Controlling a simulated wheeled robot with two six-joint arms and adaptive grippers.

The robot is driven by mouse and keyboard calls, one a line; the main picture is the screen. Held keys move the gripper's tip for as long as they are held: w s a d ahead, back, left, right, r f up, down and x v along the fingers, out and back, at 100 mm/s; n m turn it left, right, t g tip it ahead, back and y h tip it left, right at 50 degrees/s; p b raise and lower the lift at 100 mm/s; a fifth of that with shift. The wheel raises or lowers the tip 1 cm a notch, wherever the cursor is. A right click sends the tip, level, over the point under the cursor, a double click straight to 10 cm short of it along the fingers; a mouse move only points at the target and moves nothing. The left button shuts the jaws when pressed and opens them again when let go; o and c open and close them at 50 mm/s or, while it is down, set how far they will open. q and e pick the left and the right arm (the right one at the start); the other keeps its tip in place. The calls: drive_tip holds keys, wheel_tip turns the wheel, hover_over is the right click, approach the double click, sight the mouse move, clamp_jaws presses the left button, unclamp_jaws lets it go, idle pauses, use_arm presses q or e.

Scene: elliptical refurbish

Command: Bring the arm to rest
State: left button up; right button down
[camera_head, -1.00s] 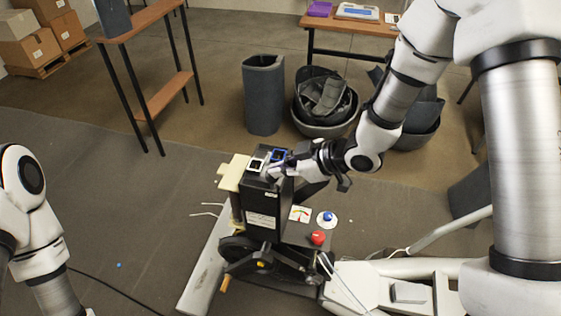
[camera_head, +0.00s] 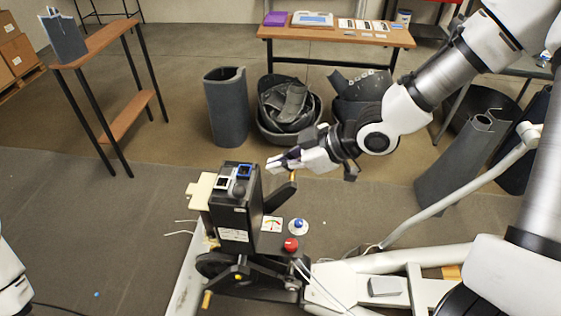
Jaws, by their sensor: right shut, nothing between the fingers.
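My right gripper (camera_head: 285,163) is shut and empty. It is in the air above and to the right of the black housing (camera_head: 235,215) of the elliptical machine, apart from it. My right arm reaches in from the upper right. On the housing's top are two small square parts, one pale (camera_head: 222,183) and one blue-edged (camera_head: 243,171). A red knob (camera_head: 291,244), a blue knob (camera_head: 298,225) and a gauge card (camera_head: 271,224) are on the machine beside the housing. Part of my left arm shows at the lower left edge; its gripper is out of view.
A wooden shelf table (camera_head: 100,40) stands at the left back. A wooden table (camera_head: 340,37) is at the back. The machine's white frame (camera_head: 400,262) extends right. The left floor is mostly clear.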

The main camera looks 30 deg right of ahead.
drive_tip(key=shift+s+r, duration=0.15)
drive_tip(key=shift+s, duration=0.05)
drive_tip(key=shift+w, duration=0.15)
drive_tip(key=s+f+m+g+h, duration=0.1)
drive_tip(key=s+f+m+g, duration=0.15)
drive_tip(key=s+f, duration=0.5)
drive_tip(key=s+a+f+m+g+h, duration=0.1)
drive_tip(key=s+f+g+h, duration=0.3)
drive_tip(key=f, duration=0.7)
drive_tip(key=s+f+m+g+y, duration=0.1)
drive_tip(key=s+f+m+g, duration=0.1)
drive_tip(key=s+f, duration=0.65)
drive_tip(key=s+d+f+m+t+h, duration=0.1)
drive_tip(key=d+f+m+h, duration=0.2)
drive_tip(key=d+f+m, duration=0.1)
drive_tip(key=f+m, duration=0.1)
drive_tip(key=m, duration=0.1)
drive_tip(key=shift+d+f+m+h, duration=0.2)
drive_tip(key=shift+m+h, duration=0.1)
drive_tip(key=shift+m, duration=0.05)
drive_tip(key=shift+t, duration=0.25)
